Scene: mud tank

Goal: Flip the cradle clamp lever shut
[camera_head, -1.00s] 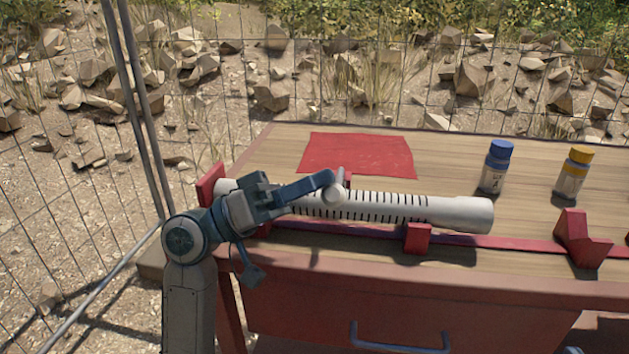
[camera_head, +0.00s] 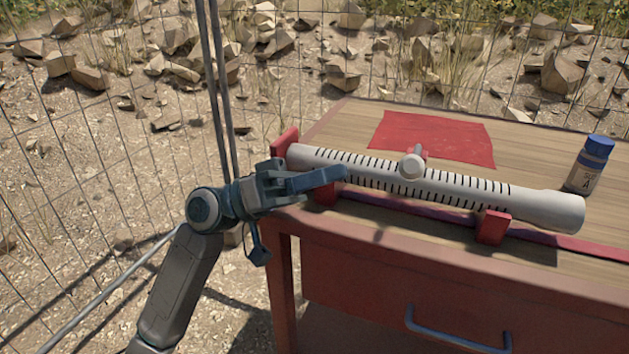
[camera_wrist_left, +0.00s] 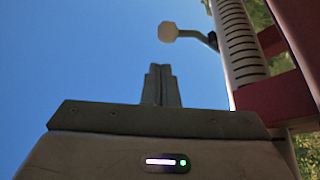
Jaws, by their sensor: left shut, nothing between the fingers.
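The clamp lever's pale round knob (camera_head: 411,166) shows in front of the slotted white tube (camera_head: 540,206), with a red clamp part (camera_head: 421,152) just behind it. In the left wrist view, the knob (camera_wrist_left: 167,32) stands out to the left of the tube (camera_wrist_left: 237,40) on a thin arm (camera_wrist_left: 195,35). Whether the lever is fully down on the tube cannot be told. My left gripper (camera_head: 343,173) is shut and empty, its tips left of the knob and apart from it, by the tube's left part. Its shut fingers (camera_wrist_left: 161,85) also show in the wrist view. My right gripper is not in view.
The tube lies in a red cradle with end plate (camera_head: 285,143) and front support (camera_head: 493,227) on the wooden table. A red cloth (camera_head: 435,138) lies behind. A blue-capped bottle (camera_head: 589,165) stands right. A drawer handle (camera_head: 455,330) is in front; a wire fence stands behind.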

